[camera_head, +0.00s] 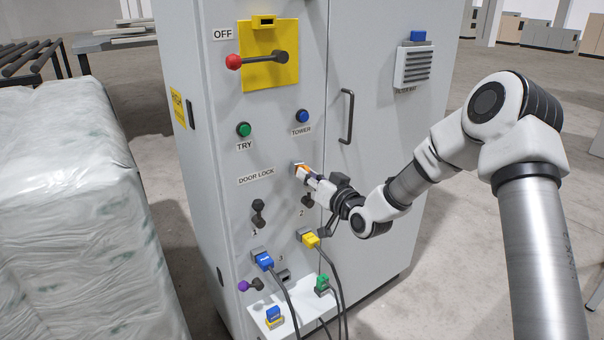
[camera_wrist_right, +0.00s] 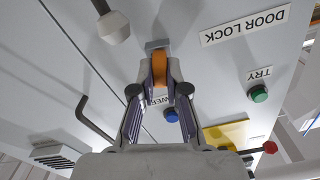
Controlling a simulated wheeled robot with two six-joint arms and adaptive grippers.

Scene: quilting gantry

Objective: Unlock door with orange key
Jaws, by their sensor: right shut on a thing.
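The orange key (camera_head: 305,170) is at the door lock (camera_head: 296,164) on the front of the grey cabinet (camera_head: 225,205), right of the "DOOR LOCK" label (camera_head: 256,177). My right gripper (camera_head: 311,178) is shut on the key. In the right wrist view the orange key (camera_wrist_right: 160,68) stands between my fingertips, and its far end meets the grey lock block (camera_wrist_right: 158,45). How deep it sits in the lock is hidden. My left gripper is not in view.
A black door handle (camera_head: 347,116) is above right of the lock. Below are dark knobs, a blue plug (camera_head: 263,260) and a yellow plug (camera_head: 311,239) with hanging cables. A red-ended lever (camera_head: 258,60) sits above. Wrapped bales (camera_head: 75,210) stand at left.

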